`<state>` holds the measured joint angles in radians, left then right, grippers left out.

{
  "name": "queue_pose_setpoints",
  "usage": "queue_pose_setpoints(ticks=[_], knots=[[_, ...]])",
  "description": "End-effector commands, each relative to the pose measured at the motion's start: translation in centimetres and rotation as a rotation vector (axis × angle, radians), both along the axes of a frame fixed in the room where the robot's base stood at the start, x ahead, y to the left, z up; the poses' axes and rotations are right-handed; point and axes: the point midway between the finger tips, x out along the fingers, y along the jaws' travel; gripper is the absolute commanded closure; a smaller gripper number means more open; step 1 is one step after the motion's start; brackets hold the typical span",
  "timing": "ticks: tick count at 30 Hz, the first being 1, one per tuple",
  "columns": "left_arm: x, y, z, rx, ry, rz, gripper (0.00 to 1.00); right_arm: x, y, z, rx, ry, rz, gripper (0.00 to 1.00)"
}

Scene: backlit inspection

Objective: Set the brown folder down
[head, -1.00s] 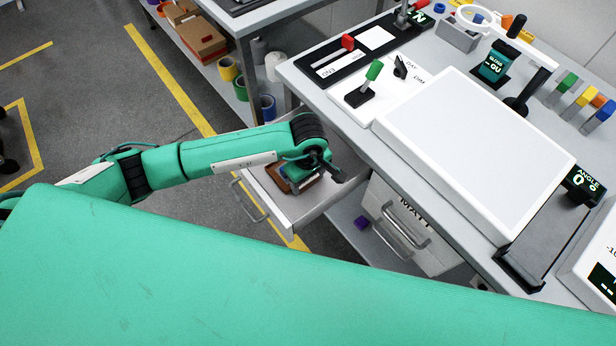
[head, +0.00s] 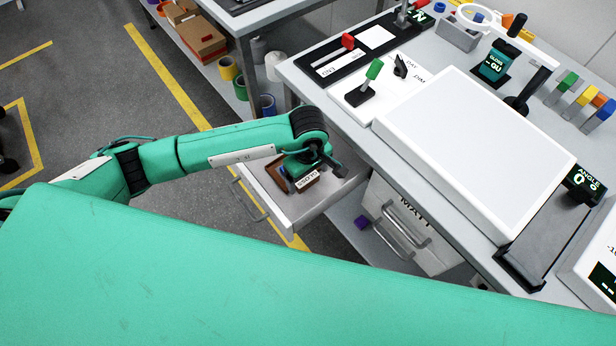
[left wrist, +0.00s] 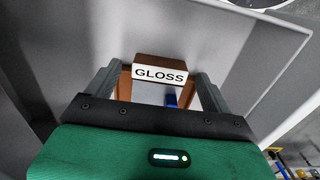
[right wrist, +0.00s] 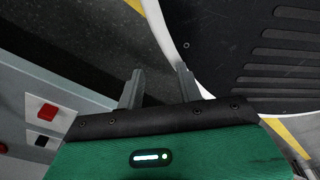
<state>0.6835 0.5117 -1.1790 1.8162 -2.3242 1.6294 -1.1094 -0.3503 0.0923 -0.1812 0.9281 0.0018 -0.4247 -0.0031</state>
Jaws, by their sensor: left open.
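The brown folder (head: 282,173), a box-like brown thing with a white GLOSS label, lies in the open drawer (head: 341,194). In the left wrist view the folder (left wrist: 160,61) shows its label facing me, with something blue beside it. My left gripper (head: 332,168) is at the drawer, over the folder, and hides part of it in the head view. In the left wrist view the left gripper (left wrist: 157,84) has its fingers spread on either side of the folder; I cannot tell whether they touch it. My right gripper (right wrist: 158,74) is open and empty in the right wrist view.
The bench carries a large white panel (head: 475,150) and a green-handled switch (head: 373,70). A closed drawer marked MATT (head: 410,228) is right of the open one. A purple block (head: 361,223) lies below. A shelf with tape rolls (head: 229,70) stands behind.

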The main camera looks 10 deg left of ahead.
Motion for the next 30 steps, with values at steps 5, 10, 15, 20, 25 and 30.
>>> queue_pose_setpoints(ticks=[5, 10, 15, 20, 25, 30], knots=[[0.1, 0.0, 4.0, -0.001, -0.006, -0.002, 0.15, 0.5, 0.2, -0.2, 0.001, -0.001, -0.002, 0.64], [0.1, 0.0, 7.4, -0.001, -0.004, -0.002, 0.15, 2.8, 0.8, 0.9, 0.008, -0.020, -0.006, 0.64], [0.0, 0.0, 9.5, 0.000, -0.004, -0.001, 0.15, 3.4, 1.0, 1.4, 0.008, -0.019, -0.006, 0.64], [-0.1, 0.0, 10.2, 0.001, 0.001, -0.001, 0.15, 3.6, 1.1, 1.6, 0.008, -0.017, -0.006, 0.64], [-0.1, 0.0, 10.2, 0.001, 0.001, -0.001, 0.15, 3.6, 1.0, 1.6, 0.007, -0.017, -0.005, 0.64], [0.0, 0.0, 10.2, 0.000, 0.000, 0.000, 0.15, 3.6, 1.0, 1.6, 0.007, -0.017, -0.004, 0.64]])
